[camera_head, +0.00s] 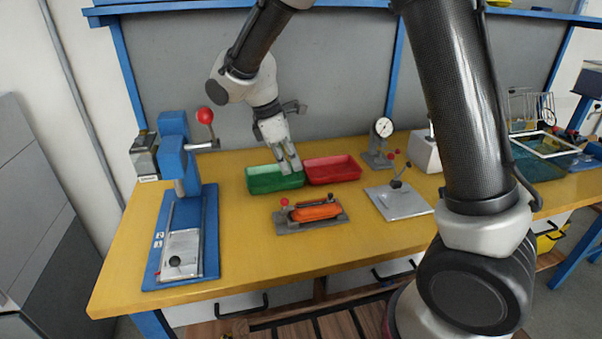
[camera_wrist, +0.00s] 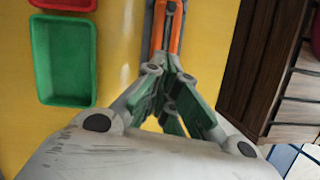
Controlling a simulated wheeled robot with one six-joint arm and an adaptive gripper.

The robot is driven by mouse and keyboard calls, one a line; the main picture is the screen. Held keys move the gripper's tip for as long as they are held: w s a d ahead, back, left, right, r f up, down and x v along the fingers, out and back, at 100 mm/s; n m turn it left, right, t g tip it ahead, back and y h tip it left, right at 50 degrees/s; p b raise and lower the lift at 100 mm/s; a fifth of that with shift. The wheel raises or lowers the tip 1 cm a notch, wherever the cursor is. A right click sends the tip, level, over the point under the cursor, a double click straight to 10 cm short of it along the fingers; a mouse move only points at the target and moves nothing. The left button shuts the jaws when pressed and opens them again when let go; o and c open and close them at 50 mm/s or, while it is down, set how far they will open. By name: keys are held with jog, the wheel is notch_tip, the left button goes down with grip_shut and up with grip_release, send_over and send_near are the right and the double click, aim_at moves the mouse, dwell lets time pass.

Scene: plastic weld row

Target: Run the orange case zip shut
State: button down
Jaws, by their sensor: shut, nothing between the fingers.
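The orange case (camera_head: 316,213) lies on a grey fixture (camera_head: 340,218) near the middle of the yellow bench, with a red knob (camera_head: 284,202) at its left end. In the wrist view the orange case (camera_wrist: 176,40) runs upward from just beyond my fingertips, partly hidden by them. My gripper (camera_head: 290,168) is shut and empty, pointing down. In the head view it overlaps the green tray, above and behind the case. In the wrist view my gripper (camera_wrist: 168,68) lines up with the case's near end.
A green tray (camera_head: 262,188) and a red tray (camera_head: 345,179) stand behind the case. A blue press (camera_head: 158,270) with a red-ball lever stands left. A grey plate with a lever (camera_head: 408,207) and a dial gauge (camera_head: 383,128) are right. The bench front is clear.

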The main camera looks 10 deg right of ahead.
aim_at(327, 199)
jog(key=x, duration=0.8)
jog(key=shift+d+f, duration=0.1)
jog(key=shift+f, duration=0.3)
jog(key=d, duration=0.2)
jog(key=shift+s+d, duration=0.2)
jog(key=shift+d, duration=0.1)
jog(key=shift+s+d+f, duration=0.1)
jog(key=shift+d+f, duration=0.05)
jog(key=shift+d, duration=0.4)
jog(key=shift+s+d+f, duration=0.1)
jog(key=shift+s+d, duration=0.05)
jog(key=shift+d, duration=1)
